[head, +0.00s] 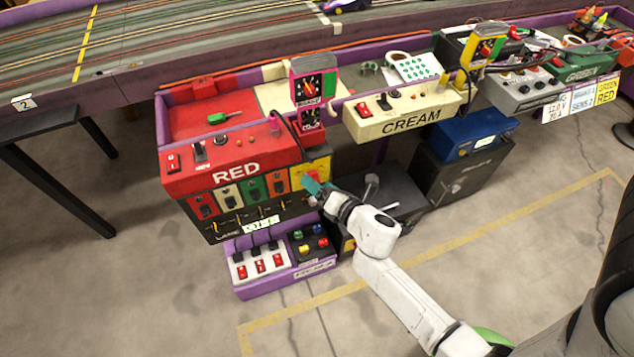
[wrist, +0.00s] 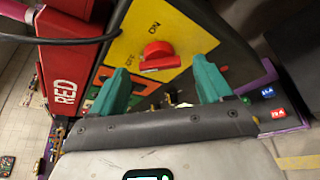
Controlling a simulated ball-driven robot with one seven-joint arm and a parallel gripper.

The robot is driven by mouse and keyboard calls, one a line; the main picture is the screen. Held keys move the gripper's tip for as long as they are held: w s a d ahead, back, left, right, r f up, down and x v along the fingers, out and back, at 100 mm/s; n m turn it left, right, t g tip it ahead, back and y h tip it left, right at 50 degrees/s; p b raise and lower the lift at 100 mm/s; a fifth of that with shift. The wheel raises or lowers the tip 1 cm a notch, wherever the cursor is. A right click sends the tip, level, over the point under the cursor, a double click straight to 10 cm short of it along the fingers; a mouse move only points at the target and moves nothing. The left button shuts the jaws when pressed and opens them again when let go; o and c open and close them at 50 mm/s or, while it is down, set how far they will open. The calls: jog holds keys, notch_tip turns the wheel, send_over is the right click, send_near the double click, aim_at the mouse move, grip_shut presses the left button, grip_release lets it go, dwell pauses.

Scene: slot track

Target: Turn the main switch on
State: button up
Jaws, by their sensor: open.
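The main switch is a red rotary knob (wrist: 159,57) on a yellow plate (wrist: 190,33) in the wrist view. The word ON is printed on the plate beyond the knob. Which mark the knob points to is hard to tell. In the head view the yellow plate (head: 322,166) is at the right end of the red RED console (head: 235,150). My gripper (head: 314,187) is just in front of the plate there. In the wrist view my gripper (wrist: 162,78) has its teal fingers spread, empty, with the knob beyond and between them, apparently not touched.
A purple-edged box with red switches (head: 262,264) sits low under the RED console. The CREAM console (head: 405,118) stands to the right, with a blue box (head: 472,135) on a dark cabinet beyond. A slot track (head: 150,45) runs behind. The floor in front is clear.

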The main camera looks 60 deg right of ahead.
jog(key=shift+x, duration=0.9)
jog(key=c, duration=1)
